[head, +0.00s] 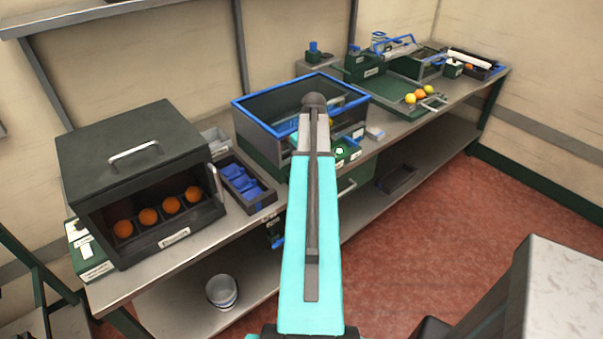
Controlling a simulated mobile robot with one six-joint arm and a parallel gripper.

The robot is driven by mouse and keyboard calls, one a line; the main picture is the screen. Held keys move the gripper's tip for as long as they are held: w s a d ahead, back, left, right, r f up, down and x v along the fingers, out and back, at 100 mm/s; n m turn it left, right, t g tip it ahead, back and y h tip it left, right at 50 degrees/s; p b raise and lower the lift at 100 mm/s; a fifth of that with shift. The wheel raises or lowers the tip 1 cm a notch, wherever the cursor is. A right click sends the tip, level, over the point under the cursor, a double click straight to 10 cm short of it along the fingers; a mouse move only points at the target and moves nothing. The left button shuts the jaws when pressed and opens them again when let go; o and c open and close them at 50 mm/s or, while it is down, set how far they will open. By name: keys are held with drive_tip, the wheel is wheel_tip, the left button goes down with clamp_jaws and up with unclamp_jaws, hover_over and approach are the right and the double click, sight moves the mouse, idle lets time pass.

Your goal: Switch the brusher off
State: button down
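No label that I can read names the brusher. A blue-rimmed tank (265,141) stands mid-bench, and a small green control box (350,158) with a pale lit spot is at its front. My teal arm link covers part of both. A machine with a white roller (469,59) sits at the far right end of the bench. I cannot tell which of these is the brusher, or any switch position. My arm link rises through the middle of the view; my gripper cannot be made out.
A dark open-fronted box (130,140) holds several oranges at the left. A dark tray with blue pieces (243,186) lies beside it. A green tray (385,98) has several fruits near its right end. A bowl (222,291) is on the lower shelf.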

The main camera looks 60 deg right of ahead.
drive_tip(key=shift+f, duration=0.45)
idle(0.4)
drive_tip(key=shift+r, duration=0.15)
wheel_tip(320, 180, up, 7)
drive_tip(key=p, duration=0.4)
idle(0.7)
idle(0.6)
